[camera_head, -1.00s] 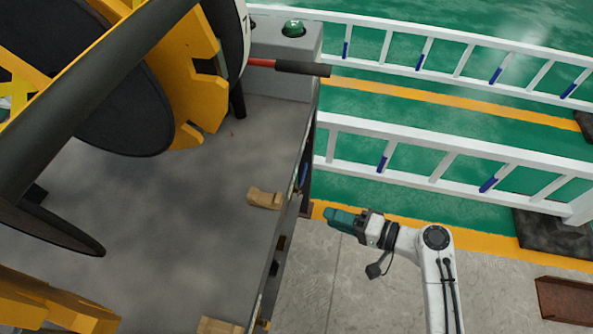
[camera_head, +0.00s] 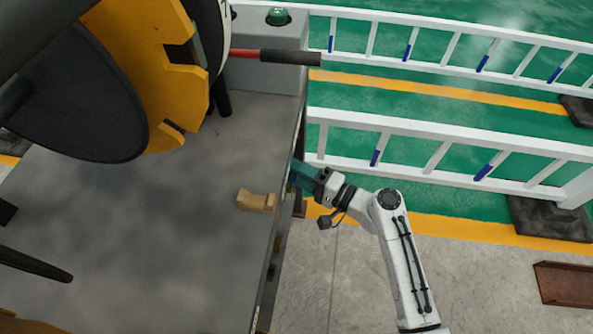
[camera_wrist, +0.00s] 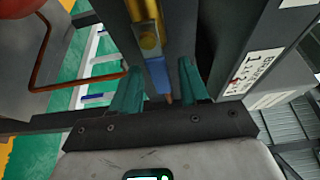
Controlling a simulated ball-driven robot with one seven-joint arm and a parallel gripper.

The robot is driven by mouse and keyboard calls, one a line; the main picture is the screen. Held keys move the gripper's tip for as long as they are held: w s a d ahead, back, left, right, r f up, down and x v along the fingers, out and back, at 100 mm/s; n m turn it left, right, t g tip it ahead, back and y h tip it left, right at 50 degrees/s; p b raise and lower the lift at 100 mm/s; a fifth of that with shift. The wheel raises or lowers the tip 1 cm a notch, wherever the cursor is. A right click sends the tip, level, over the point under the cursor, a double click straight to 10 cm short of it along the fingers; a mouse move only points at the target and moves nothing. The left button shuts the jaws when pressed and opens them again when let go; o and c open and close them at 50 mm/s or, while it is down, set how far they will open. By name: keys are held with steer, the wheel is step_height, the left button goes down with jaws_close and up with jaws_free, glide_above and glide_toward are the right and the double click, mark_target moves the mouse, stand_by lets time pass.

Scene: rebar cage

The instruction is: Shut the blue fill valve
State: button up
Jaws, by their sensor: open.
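The blue fill valve shows in the wrist view as a blue handle (camera_wrist: 157,75) on a brass body (camera_wrist: 148,38), set against the dark side of the machine. My gripper (camera_wrist: 160,68) has its two teal fingers apart, one on each side of the blue handle. I cannot tell whether either finger touches it. In the head view my gripper (camera_head: 296,175) is at the right side of the grey machine table (camera_head: 200,260), just beyond its edge. The valve is hidden there by the gripper and the table edge.
A wooden block (camera_head: 255,201) lies near the table edge. A lever with a black grip (camera_head: 290,57) and a green button (camera_head: 278,16) are at the back. White railings (camera_head: 430,133) stand behind my arm. A white label plate (camera_wrist: 252,72) is right of the fingers.

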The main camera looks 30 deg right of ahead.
steer(key=shift+w+a, duration=0.25)
steer(key=shift+w, duration=0.15)
jaws_close()
stand_by(0.4)
